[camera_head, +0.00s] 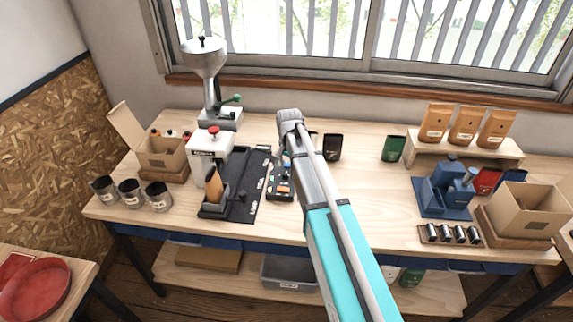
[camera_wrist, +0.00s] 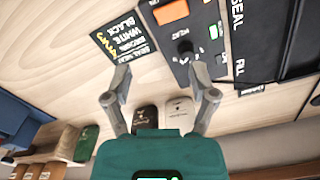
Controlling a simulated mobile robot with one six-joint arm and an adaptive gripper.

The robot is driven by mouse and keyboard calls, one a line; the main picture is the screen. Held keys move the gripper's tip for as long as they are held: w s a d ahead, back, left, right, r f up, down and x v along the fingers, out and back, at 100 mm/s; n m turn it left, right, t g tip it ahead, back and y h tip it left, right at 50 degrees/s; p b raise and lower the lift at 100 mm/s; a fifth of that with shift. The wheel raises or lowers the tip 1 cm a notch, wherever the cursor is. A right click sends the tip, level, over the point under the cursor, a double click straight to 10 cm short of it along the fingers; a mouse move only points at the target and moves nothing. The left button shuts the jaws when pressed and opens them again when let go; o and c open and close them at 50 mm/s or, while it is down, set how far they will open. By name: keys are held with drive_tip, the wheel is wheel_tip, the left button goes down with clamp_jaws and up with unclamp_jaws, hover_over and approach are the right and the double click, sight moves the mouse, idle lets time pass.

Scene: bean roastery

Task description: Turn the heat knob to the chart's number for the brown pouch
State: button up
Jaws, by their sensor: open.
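The black heat knob (camera_wrist: 187,47) sits on the dark control panel (camera_wrist: 207,30), under a small HEAT label in the wrist view. My gripper (camera_wrist: 160,70) is open and empty, its right fingertip near the knob and apart from it as far as I can tell. The black seal-heat chart (camera_wrist: 122,36) lies left of the panel, listing brown, white and black with yellow numbers too slanted to match surely. In the head view a brown pouch (camera_head: 214,186) stands in the dark holder by the sealing machine (camera_head: 211,148). My arm partly hides the panel (camera_head: 279,193) there.
A black pouch (camera_head: 332,147) and a green pouch (camera_head: 393,148) stand at the back. Several orange-brown pouches (camera_head: 467,124) stand on a riser at right. A blue device (camera_head: 447,187) and an open box (camera_head: 526,208) are also right.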

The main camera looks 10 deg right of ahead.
wheel_tip(320, 180, up, 3)
drive_tip(key=m+p, duration=0.2)
hover_over(285, 174)
drive_tip(key=shift+d+r, duration=0.1)
drive_tip(key=shift+r, duration=0.05)
drive_tip(key=shift+f, duration=0.2)
wheel_tip(285, 174, down, 14)
drive_tip(key=b, duration=1.3)
drive_tip(key=shift+r+b, duration=0.25)
drive_tip(key=shift+b, duration=0.1)
clamp_jaws()
